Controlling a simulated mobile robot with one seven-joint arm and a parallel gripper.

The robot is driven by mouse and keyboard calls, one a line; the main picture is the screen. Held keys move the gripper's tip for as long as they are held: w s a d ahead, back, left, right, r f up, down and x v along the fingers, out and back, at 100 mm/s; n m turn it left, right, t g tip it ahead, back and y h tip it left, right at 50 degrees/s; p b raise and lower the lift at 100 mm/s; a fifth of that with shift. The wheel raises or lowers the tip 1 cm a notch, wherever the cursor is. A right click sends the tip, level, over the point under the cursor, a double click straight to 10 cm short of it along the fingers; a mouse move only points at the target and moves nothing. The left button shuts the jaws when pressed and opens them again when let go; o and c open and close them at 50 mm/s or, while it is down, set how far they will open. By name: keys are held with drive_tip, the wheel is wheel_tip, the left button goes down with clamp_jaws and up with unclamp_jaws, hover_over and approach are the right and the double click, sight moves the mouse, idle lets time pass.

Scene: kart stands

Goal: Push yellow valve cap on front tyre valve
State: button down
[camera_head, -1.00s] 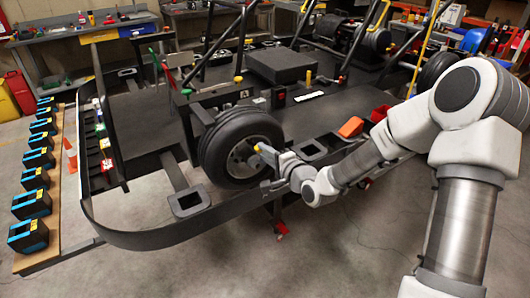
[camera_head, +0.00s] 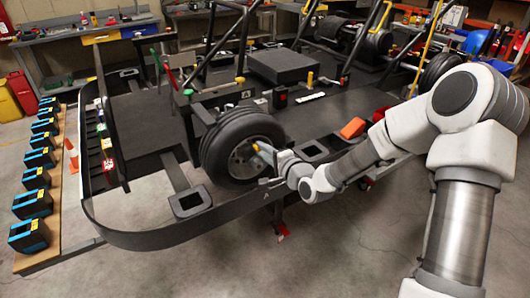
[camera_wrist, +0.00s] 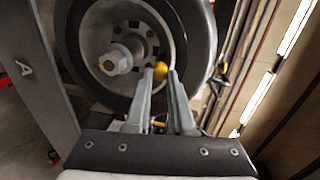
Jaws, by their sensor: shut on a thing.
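The front tyre (camera_head: 215,150) is black with a grey rim, at the middle of the head view. It also fills the top of the wrist view (camera_wrist: 200,35). My gripper (camera_head: 261,150) is in front of the wheel's right side. In the wrist view, my gripper (camera_wrist: 161,72) is shut on the round yellow valve cap (camera_wrist: 160,69) at its fingertips. The cap also shows as a small yellow spot in the head view (camera_head: 256,147). It appears in front of the rim, beside the hub nut (camera_wrist: 115,60). The valve is hidden; contact with the cap cannot be told.
The kart's dark bumper rail (camera_head: 150,238) curves below the wheel, and a grey upright plate (camera_wrist: 35,65) stands left of my gripper in the wrist view. An orange block (camera_head: 353,128) lies on the stand to the right. Open floor is in front.

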drive_tip(key=shift+w+a+f, duration=0.15)
drive_tip(key=shift+w+a, duration=0.25)
drive_tip(key=shift+w, duration=0.1)
drive_tip(key=c, duration=0.7)
unclamp_jaws()
drive_tip(key=p+v, duration=0.4)
drive_tip(key=v, duration=1.3)
drive_tip(key=shift+s+d, duration=0.15)
drive_tip(key=shift+d, duration=0.05)
